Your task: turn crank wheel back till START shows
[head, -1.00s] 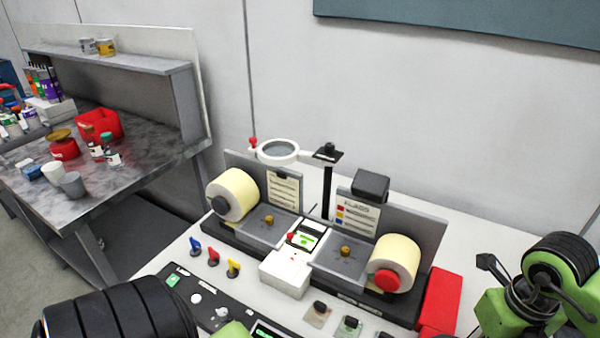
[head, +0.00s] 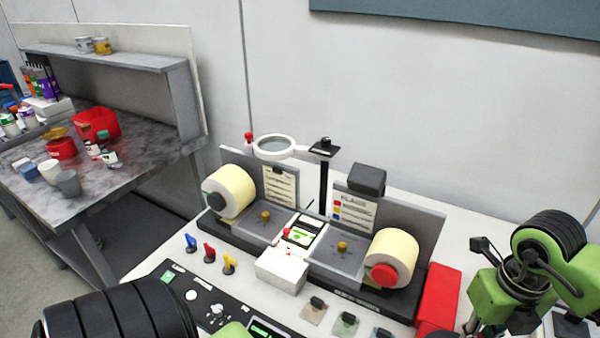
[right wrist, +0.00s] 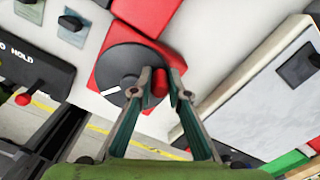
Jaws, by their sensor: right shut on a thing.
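In the right wrist view, the crank wheel (right wrist: 122,72) is a black disc with a white mark, in front of a red housing (right wrist: 130,35). My right gripper (right wrist: 161,90) is shut on its red crank knob (right wrist: 160,80), one finger each side. In the head view, the red housing (head: 438,297) stands at the rewinder's right end; the wheel and right gripper are hidden there. The rewinder carries a left roll (head: 232,189) and a right roll (head: 394,257). A label with green shows in the middle window (head: 301,236); its text is too small to read. My left gripper is out of view.
A magnifier ring (head: 274,147) hangs over the rewinder. Blue, red and yellow levers (head: 209,253) stand at its front left. A dark control panel (head: 205,300) lies in front. In the right wrist view, a grey-topped box (right wrist: 255,100) is close to the right of the gripper.

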